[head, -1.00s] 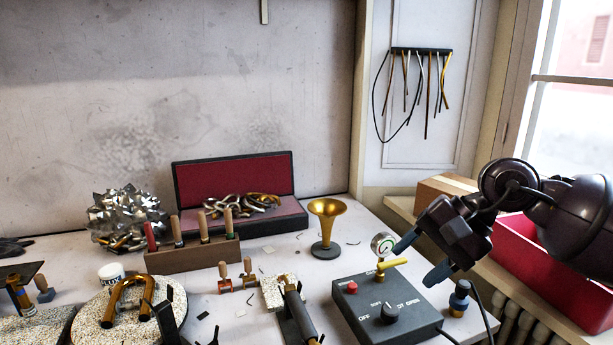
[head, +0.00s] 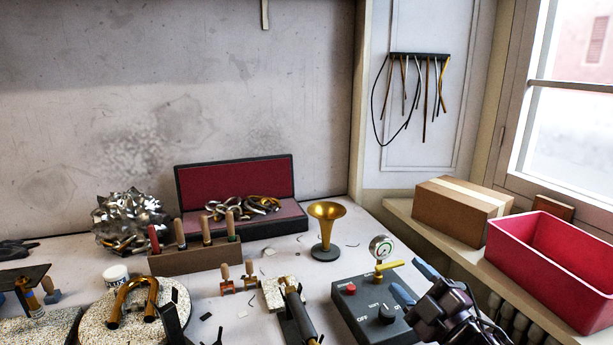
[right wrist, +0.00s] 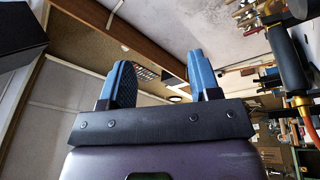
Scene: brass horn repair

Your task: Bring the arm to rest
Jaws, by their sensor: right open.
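My right gripper (head: 414,281) is at the lower right of the head view, over the right part of the black control box (head: 362,312). Its two blue fingers are apart, with nothing between them. In the right wrist view the open fingers (right wrist: 162,80) also stand apart and empty. Whether the gripper touches the box cannot be told. My left gripper is not in view.
A gauge (head: 381,246) with a yellow lever stands behind the box. A brass horn bell (head: 327,222) stands left of it. A pink bin (head: 528,276) and a cardboard box (head: 452,222) are on the sill. Tools and a brass tube crowd the bench's left.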

